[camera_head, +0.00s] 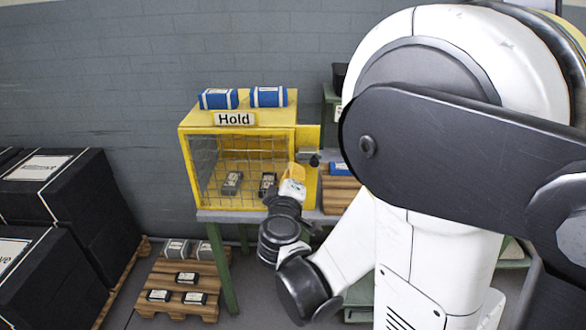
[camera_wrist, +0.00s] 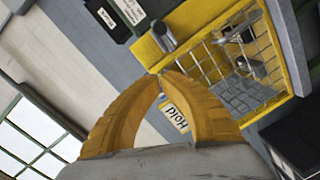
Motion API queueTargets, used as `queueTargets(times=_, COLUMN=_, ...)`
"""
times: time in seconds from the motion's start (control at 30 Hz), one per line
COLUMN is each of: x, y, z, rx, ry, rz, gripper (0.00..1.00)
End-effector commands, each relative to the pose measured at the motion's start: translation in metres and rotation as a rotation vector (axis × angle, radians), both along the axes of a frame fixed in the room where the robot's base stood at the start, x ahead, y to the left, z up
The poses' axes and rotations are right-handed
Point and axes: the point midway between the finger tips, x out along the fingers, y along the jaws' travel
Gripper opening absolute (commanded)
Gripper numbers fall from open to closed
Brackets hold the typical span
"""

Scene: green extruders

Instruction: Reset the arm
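My gripper (camera_head: 292,182) is in front of the lower right side of the yellow mesh cage (camera_head: 236,202) in the head view. My arm reaches in from the right and bends low toward it. In the wrist view, the two yellow fingers of my gripper (camera_wrist: 162,74) arch inward and their tips come together. Nothing shows between them except background, including the "Hold" sign (camera_wrist: 174,114). The cage (camera_wrist: 206,72) is beyond the fingertips on the right, seen tilted. I cannot tell if the gripper touches the cage.
Two blue boxes (camera_head: 218,98) (camera_head: 268,96) lie on the cage top, and dark and grey items (camera_head: 232,182) are inside. Large black boxes (camera_head: 80,195) stand on a pallet at left. A low pallet (camera_head: 208,270) holds several small boxes. A shelf (camera_head: 330,112) stands right of the cage.

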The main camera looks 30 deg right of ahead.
Motion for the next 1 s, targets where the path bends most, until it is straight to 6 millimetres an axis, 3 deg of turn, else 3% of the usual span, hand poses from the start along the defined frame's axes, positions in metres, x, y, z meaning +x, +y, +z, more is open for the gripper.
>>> queueTargets(times=0.37, x=0.0, y=0.0, z=0.0, rx=0.003, ry=0.001, rz=-0.001, gripper=0.0)
queueTargets(times=0.57, x=-0.014, y=0.001, z=-0.002, rx=0.151, ry=0.032, rz=-0.028, gripper=0.0)
queueTargets(times=0.77, x=-0.058, y=0.028, z=-0.017, rx=0.496, ry=0.13, rz=-0.068, gripper=0.0)
queueTargets(times=1.0, x=-0.126, y=0.098, z=-0.031, rx=0.908, ry=0.282, rz=-0.053, gripper=0.0)
